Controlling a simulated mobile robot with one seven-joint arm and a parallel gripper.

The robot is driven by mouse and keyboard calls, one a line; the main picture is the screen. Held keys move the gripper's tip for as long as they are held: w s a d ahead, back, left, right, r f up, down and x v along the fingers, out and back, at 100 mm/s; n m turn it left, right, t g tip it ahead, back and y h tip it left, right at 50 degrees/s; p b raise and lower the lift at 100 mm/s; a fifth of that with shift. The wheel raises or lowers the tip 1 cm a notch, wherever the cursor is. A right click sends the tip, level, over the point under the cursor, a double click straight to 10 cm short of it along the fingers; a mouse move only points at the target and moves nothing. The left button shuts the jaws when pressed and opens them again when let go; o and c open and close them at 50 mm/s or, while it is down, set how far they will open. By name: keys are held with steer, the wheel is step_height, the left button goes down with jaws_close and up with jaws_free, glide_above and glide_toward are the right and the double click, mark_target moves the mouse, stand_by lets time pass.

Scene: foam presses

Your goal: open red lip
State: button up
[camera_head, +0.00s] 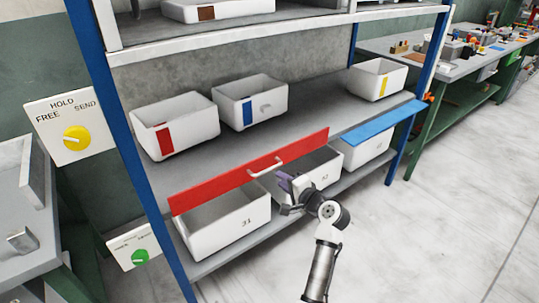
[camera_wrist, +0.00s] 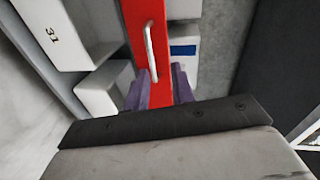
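The red lip (camera_head: 225,184) is a long red board along the front edge of the middle shelf, with its broad face toward the room. A white bar handle (camera_head: 264,166) sits near its middle. In the wrist view the red lip (camera_wrist: 143,18) runs down the picture, and its handle (camera_wrist: 150,50) shows just beyond the fingertips. My gripper (camera_head: 284,183) is in front of the lip, a little below and right of the handle. Its purple fingers (camera_wrist: 160,75) are apart, with the red board seen between them. The handle appears outside the grip; contact cannot be told.
A blue lip (camera_head: 385,121) lies flatter further right on the same shelf edge. White bins with red (camera_head: 175,125), blue (camera_head: 252,102) and yellow (camera_head: 378,80) labels stand on the shelf. Bin 31 (camera_head: 225,228) and others sit below. A yellow-knob panel (camera_head: 71,125) is left. The right floor is clear.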

mark_target(267, 170)
steer(key=shift+m, duration=0.5)
steer(key=x, duration=0.4)
steer(key=d+f+p+x, duration=0.1)
steer(key=x, duration=0.3)
steer(key=f+p+x, duration=0.1)
steer(key=x, duration=0.3)
steer(key=shift+w+d, duration=0.25)
steer(key=shift+w, duration=0.1)
jaws_close()
